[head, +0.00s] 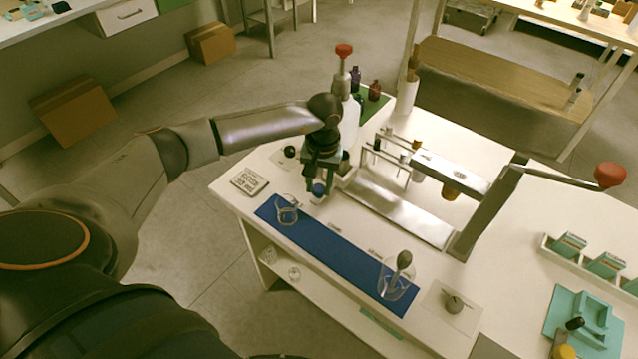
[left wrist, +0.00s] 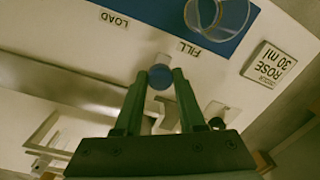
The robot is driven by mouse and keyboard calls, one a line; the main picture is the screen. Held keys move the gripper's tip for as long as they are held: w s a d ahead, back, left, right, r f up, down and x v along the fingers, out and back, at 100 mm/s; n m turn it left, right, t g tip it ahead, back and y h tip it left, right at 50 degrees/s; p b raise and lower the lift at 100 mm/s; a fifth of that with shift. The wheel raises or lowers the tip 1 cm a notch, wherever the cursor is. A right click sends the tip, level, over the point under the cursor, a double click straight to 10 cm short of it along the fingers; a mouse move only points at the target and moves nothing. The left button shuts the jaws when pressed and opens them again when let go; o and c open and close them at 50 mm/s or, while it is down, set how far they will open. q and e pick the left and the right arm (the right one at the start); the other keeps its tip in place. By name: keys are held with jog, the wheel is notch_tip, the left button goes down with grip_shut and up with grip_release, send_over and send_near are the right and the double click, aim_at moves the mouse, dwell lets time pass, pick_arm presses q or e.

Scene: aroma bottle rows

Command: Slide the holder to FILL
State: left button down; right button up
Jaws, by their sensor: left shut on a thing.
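My left gripper (head: 318,180) points down at the left end of the metal rail (head: 400,212). It is shut on a round blue knob (head: 318,189), which appears to belong to the holder. The knob also shows between the fingertips in the left wrist view (left wrist: 160,77). The holder's body is mostly hidden by the gripper and arm. In the left wrist view, the FILL label (left wrist: 188,48) lies just past the knob, slightly right, and the LOAD label (left wrist: 114,19) lies farther left. My right gripper is not in view.
A glass beaker (head: 287,212) and a flask (head: 396,278) stand on the blue mat (head: 335,247) in front of the rail. A ROSE 30 ml sign (head: 249,181) lies to the left. A lever with a red knob (head: 610,175) stands at right.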

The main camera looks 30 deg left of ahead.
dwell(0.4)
pick_arm(q)
jog(key=a+b, duration=0.1)
jog(key=a, duration=0.2)
jog(key=shift+w+a+f+b, duration=0.15)
jog(key=shift+b, duration=0.25)
jog(key=shift+a, duration=0.35)
jog(key=shift+r, duration=0.2)
jog(key=c, duration=0.5)
grip_release()
jog(key=shift+d+r, duration=0.1)
jog(key=shift+r, duration=0.1)
notch_tip(320, 180, up, 12)
jog(key=shift+d, duration=0.25)
